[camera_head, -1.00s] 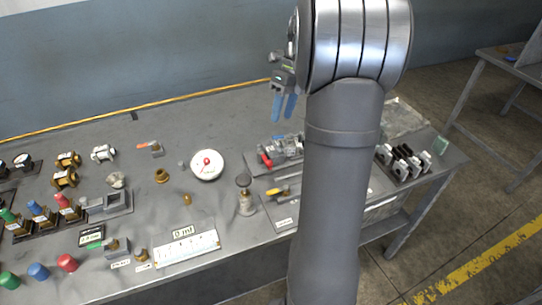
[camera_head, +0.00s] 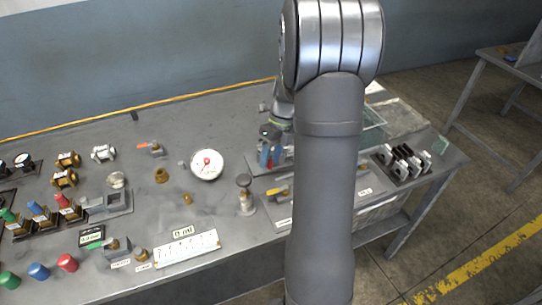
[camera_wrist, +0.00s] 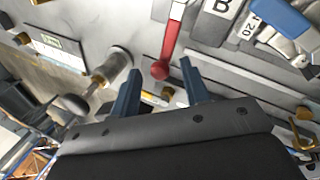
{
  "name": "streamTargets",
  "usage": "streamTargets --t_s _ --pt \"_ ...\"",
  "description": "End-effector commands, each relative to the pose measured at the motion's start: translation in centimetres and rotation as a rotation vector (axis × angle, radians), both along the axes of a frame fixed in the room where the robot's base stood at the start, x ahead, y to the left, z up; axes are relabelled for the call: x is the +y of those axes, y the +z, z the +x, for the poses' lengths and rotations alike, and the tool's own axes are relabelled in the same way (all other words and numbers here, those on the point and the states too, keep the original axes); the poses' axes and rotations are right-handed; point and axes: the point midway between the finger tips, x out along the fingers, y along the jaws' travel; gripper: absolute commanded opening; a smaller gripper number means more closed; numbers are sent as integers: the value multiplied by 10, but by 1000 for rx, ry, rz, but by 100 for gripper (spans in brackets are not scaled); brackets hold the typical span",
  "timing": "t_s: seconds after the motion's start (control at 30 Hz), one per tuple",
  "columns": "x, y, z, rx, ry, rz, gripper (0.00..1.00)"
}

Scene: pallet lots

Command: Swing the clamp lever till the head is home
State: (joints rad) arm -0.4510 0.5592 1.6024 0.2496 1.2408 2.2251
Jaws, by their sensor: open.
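A red lever (camera_wrist: 171,42) with a round red knob (camera_wrist: 160,70) at its end shows at the top of the wrist view. My gripper (camera_wrist: 160,68) is open, with one blue finger on each side of the knob in that view. I cannot tell whether a finger touches it. In the head view my gripper (camera_head: 270,156) is low at the back right of the bench, in front of the clamp, with my arm covering much of that area. The clamp head is not clearly visible, so its seating cannot be told.
A plate marked B (camera_wrist: 222,6) and a blue-topped part (camera_wrist: 281,18) lie right of the lever. A grey post (camera_head: 245,195) stands left of my arm, and a white dial (camera_head: 206,164) lies farther left. Several black-and-white blocks (camera_head: 403,162) stand right of my arm.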

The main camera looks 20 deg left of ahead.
Motion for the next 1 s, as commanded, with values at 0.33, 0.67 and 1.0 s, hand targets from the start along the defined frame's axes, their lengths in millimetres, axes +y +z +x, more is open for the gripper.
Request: streamTargets --t_s 0.33,0.67,1.0 --pt "0 0 0 0 0 0 1" --pt "1 0 -1 0 -17 0 0" --pt "10 0 -10 1 -193 2 0"
